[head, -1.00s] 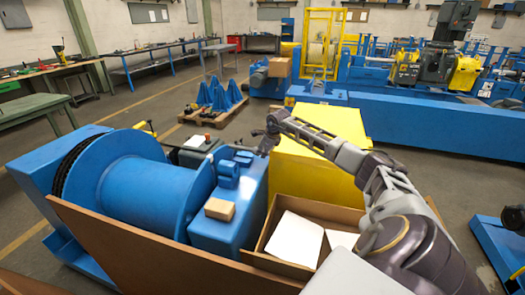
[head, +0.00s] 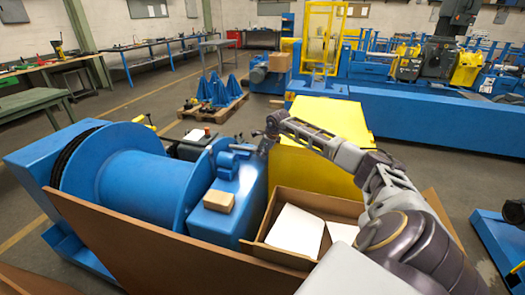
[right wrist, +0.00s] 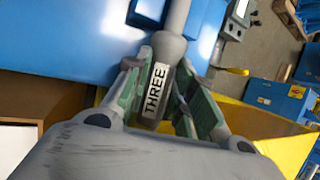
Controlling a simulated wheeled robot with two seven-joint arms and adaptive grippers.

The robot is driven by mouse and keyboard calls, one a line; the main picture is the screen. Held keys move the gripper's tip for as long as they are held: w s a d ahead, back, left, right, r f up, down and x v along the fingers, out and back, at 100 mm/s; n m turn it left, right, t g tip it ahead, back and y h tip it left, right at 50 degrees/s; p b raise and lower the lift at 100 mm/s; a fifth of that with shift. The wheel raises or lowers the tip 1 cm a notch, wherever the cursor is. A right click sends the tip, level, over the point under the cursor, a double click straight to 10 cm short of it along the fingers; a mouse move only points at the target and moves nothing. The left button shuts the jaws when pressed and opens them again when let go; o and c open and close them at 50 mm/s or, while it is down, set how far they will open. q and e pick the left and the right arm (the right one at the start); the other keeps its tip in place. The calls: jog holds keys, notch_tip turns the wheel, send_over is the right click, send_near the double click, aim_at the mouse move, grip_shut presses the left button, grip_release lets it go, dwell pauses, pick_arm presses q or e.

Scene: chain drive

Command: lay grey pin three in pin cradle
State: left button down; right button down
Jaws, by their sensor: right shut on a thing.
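In the head view my right gripper (head: 268,134) is small, held at the right edge of the blue machine housing, and the pin is hard to make out there. Small blue blocks (head: 227,164) stand on the housing just left of the gripper. I cannot tell whether they are the pin cradle. My left gripper is not in view.
A blue drum (head: 140,180) fills the left of the head view. A small tan block (head: 218,201) lies on the blue housing (head: 213,225). An open cardboard box (head: 335,203) with white sheets sits in front. A yellow cabinet (head: 310,170) stands close behind my right arm.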

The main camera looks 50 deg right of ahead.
dwell(0.3)
jog(key=shift+f, duration=0.25)
dwell(0.4)
jog(key=c, duration=1.1)
grip_release()
jog(key=shift+c, duration=0.2)
jog(key=shift+f, duration=0.15)
jog(key=v, duration=1.2)
